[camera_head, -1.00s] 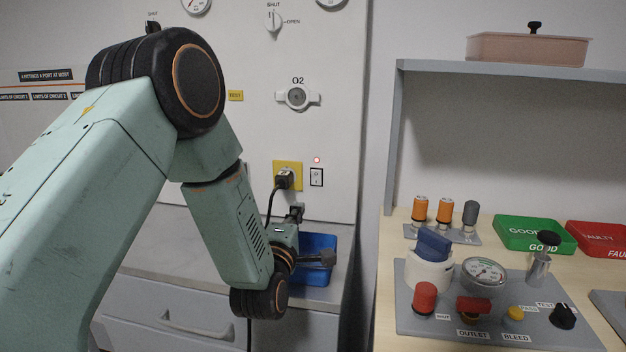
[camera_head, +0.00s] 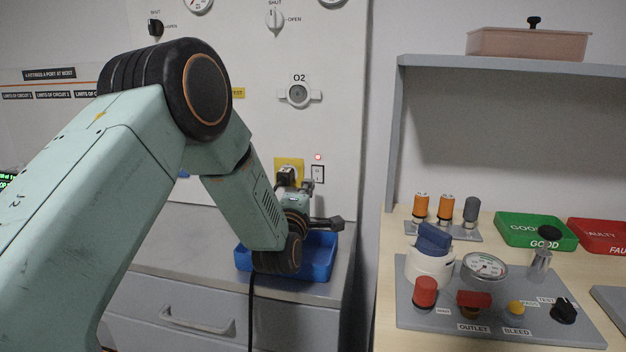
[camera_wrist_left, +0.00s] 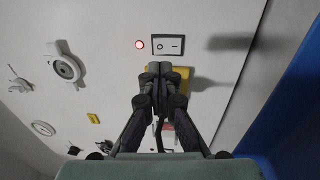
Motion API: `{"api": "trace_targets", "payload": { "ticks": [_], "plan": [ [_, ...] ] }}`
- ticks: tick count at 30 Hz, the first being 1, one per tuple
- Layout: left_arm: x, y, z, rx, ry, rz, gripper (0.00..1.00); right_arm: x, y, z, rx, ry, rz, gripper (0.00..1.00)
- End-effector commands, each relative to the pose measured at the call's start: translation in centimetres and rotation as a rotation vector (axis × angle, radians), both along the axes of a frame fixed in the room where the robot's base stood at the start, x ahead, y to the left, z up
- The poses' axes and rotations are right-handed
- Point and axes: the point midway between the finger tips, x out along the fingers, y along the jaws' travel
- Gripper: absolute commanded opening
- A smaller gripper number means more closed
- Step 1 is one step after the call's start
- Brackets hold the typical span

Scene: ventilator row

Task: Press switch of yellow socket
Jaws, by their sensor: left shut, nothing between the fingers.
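The yellow socket (camera_head: 283,165) is on the white wall panel, with a black plug in it and a cable hanging down. Its black and white rocker switch (camera_head: 318,173) sits just right of it, under a lit red lamp (camera_head: 318,157). In the left wrist view the switch (camera_wrist_left: 168,46) lies just beyond the fingertips, and the yellow plate (camera_wrist_left: 186,78) is partly hidden behind them. My left gripper (camera_wrist_left: 163,72) is shut and empty, pointing at the panel near the switch. In the head view it (camera_head: 308,186) is just below the switch; contact cannot be told. My right gripper is not in view.
A blue bin (camera_head: 322,262) stands on the grey counter below my left wrist. An O2 port (camera_head: 298,93) is on the panel above. The wooden bench at right holds a grey gauge board (camera_head: 420,330), a green tray (camera_head: 535,231) and a red tray (camera_head: 600,236).

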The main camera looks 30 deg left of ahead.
Motion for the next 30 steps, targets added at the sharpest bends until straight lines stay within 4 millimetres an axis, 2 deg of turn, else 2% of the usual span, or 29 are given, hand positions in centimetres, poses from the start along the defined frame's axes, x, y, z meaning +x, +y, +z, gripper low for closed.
{"api": "trace_targets", "payload": {
  "ticks": [6,12,30],
  "plan": [
    [3.2,0.8,0.3,0.001,-0.002,0.000,0.00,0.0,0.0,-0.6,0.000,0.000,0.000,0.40],
    [5.0,1.3,0.5,0.000,0.000,0.000,0.00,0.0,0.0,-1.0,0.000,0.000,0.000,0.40],
    [6.3,1.6,1.0,0.000,0.000,0.000,0.00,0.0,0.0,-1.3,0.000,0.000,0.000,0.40]
  ]
}}
